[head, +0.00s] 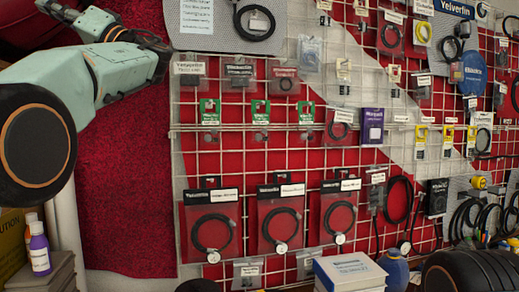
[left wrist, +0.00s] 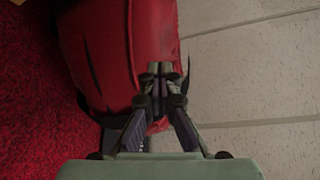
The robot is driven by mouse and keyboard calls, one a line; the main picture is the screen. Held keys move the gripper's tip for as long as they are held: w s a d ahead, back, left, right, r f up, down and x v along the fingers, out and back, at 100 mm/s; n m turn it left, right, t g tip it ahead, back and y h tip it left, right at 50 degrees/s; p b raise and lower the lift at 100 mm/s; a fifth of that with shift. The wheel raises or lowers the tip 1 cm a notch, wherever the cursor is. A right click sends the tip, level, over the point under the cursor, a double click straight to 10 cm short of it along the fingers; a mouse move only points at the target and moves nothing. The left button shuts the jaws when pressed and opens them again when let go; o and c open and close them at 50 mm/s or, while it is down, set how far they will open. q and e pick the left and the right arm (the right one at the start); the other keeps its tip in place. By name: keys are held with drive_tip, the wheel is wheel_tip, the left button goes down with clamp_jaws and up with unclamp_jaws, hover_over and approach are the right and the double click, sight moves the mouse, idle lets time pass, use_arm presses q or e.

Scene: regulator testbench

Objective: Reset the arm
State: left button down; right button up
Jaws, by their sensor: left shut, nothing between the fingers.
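My left arm comes in from the left in the head view and bends back toward the top left corner. My left gripper (head: 52,8) is at its end there, small and partly at the picture's edge. In the left wrist view the left gripper (left wrist: 160,70) shows its two dark fingers with their tips together and nothing between them. The tips lie in front of a red, rounded, bag-like thing (left wrist: 118,40); I cannot tell whether they touch it. My right gripper is not in view.
A wire rack (head: 240,130) with packaged cables and labelled bags fills the middle and right. A purple bottle (head: 39,250) stands at lower left. A white-and-blue box (head: 350,272) is at the bottom. Pale tiled floor (left wrist: 250,70) and red carpet (left wrist: 35,90) show in the wrist view.

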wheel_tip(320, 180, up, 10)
drive_tip(key=p, duration=0.8)
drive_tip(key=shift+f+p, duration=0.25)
drive_tip(key=shift+p, duration=0.05)
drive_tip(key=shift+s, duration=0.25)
